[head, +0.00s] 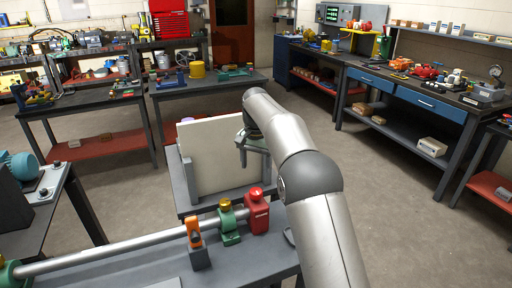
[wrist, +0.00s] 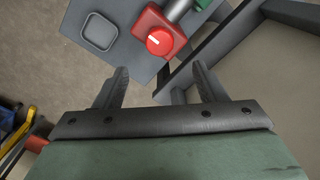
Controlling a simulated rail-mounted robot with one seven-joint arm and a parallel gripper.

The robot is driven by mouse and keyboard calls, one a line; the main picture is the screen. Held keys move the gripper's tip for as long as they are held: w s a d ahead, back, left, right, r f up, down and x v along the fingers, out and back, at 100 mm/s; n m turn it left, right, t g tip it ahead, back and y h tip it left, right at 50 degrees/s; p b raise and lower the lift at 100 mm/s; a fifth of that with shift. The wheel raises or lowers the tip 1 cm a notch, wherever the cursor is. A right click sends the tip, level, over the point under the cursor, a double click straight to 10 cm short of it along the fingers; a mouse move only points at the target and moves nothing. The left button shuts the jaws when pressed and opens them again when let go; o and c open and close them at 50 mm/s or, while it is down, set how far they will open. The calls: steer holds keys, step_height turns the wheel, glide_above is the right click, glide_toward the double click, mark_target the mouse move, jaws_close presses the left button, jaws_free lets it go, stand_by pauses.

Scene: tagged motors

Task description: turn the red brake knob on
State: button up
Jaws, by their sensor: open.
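The red brake knob (wrist: 160,41) sits on a red housing (wrist: 178,30) at the end of a shaft; a short white mark shows on its face, toward the left in the wrist view. In the head view the knob (head: 256,193) tops the red housing (head: 257,214) at the right end of the shaft. My gripper (wrist: 160,74) is open and empty. In the wrist view its two fingers lie below the knob, one to each side, apart from it. In the head view my gripper (head: 243,158) hangs above and behind the housing.
A green bearing block (head: 229,224) and an orange-and-grey part (head: 195,240) stand along the shaft (head: 120,248), left of the housing. A pale upright panel (head: 210,150) stands behind it. A square recessed tray (wrist: 98,32) lies beside the knob in the wrist view.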

step_height(320, 180, up, 7)
steer(key=shift+p, duration=0.4)
steer(key=shift+d+r, duration=0.1)
steer(key=shift+r, duration=0.05)
steer(key=s+d+r+n, duration=0.2)
steer(key=s+d, duration=1)
steer(key=s, duration=0.3)
steer(key=s+d+f, duration=0.2)
steer(key=s+f, duration=0.2)
steer(key=s, duration=0.5)
steer(key=s+d+f+n, duration=0.1)
steer(key=s+f, duration=0.3)
steer(key=s, duration=0.4)
steer(key=s+d+f+n, duration=0.1)
steer(key=s+d+f, duration=0.3)
steer(key=s, duration=0.5)
steer(key=shift+s+t, duration=0.3)
steer(key=shift+t, duration=0.1)
steer(key=shift+r, duration=0.1)
